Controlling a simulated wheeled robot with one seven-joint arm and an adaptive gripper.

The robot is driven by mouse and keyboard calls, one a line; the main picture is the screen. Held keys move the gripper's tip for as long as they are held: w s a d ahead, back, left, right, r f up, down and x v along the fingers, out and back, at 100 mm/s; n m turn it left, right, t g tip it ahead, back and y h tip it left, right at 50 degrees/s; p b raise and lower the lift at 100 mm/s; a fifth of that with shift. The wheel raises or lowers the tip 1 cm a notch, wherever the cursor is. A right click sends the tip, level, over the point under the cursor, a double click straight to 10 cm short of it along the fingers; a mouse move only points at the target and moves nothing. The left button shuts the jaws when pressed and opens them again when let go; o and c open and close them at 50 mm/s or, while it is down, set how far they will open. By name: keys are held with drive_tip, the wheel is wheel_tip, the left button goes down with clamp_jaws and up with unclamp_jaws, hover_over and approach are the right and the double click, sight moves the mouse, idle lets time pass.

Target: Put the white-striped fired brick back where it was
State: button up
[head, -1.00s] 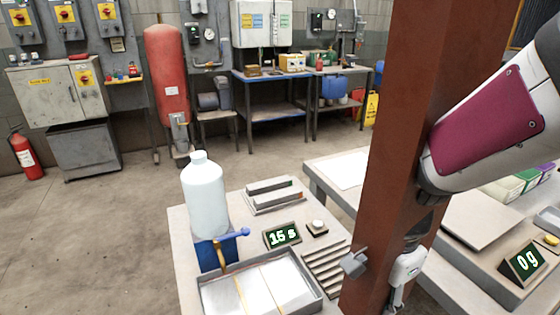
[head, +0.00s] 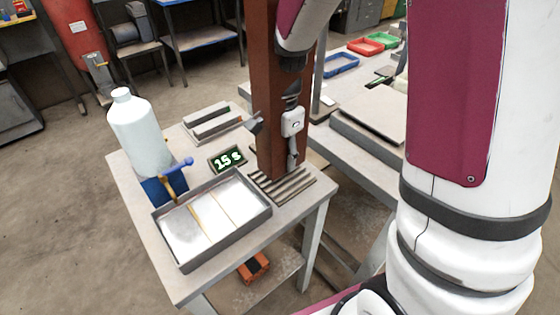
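My gripper (head: 292,124) points down at the right table edge, against a tall red-brown upright piece (head: 265,85). That piece runs out of the top of the view, and its lower end shows just over a ridged rack (head: 288,186). A grey finger-like part juts out at its left side. I cannot tell whether the gripper is closed on it. No white stripe shows on it. Two pale bars (head: 212,120) lie side by side on a low stand at the back of the table. I cannot make out which thing is the white-striped fired brick.
A second table carries a grey plate (head: 372,112), with coloured trays behind. Open floor lies left.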

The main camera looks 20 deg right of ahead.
sight(282, 165)
drive_tip(key=shift+f, duration=1.7)
drive_tip(key=shift+b, duration=0.3)
drive_tip(key=shift+f, duration=0.2)
drive_tip(key=o, duration=1.5)
drive_tip(key=shift+o, duration=0.2)
drive_tip(key=shift+r, duration=0.1)
wheel_tip(282, 165, up, 12)
drive_tip(key=shift+s+r+p, duration=0.15)
drive_tip(key=shift+r+p, duration=0.05)
drive_tip(key=shift+p, duration=0.7)
drive_tip(key=s+r+n, duration=0.2)
drive_tip(key=s+n, duration=0.2)
drive_tip(key=s, duration=0.4)
drive_tip(key=s+r+n+t, duration=0.1)
drive_tip(key=s+r+n, duration=0.2)
drive_tip(key=s+n, duration=0.2)
drive_tip(key=s+r+n+t, duration=0.1)
drive_tip(key=s+r+n, duration=0.2)
drive_tip(key=s, duration=0.9)
drive_tip(key=shift+r+n, duration=0.15)
drive_tip(key=shift+n, duration=1.05)
